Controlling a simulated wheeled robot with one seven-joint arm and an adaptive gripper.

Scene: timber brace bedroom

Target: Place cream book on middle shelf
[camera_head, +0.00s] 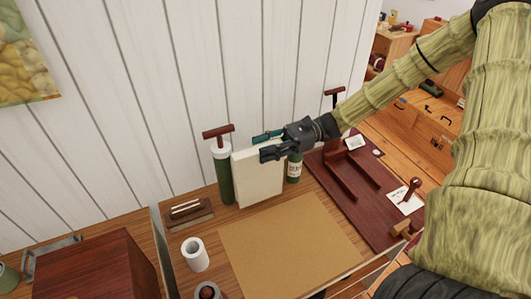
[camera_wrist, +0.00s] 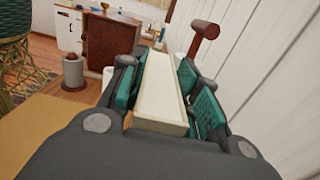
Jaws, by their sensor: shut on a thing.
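The cream book (camera_head: 259,174) stands upright above or on the wooden desk top, near the white plank wall. My gripper (camera_head: 272,144) reaches in from the right and is shut on the book's upper edge. In the wrist view the cream book (camera_wrist: 160,92) lies between the teal finger pads of my gripper (camera_wrist: 158,95). I cannot tell whether the book's lower edge touches the desk. No shelf that I can clearly identify as the middle one shows.
A green pump cylinder (camera_head: 224,175) stands close left of the book, and a green bottle (camera_head: 294,168) close right. A tan mat (camera_head: 290,240) covers the desk in front. A white cup (camera_head: 195,254) and a dark red cabinet (camera_head: 98,268) are left; a dark red board (camera_head: 372,203) is right.

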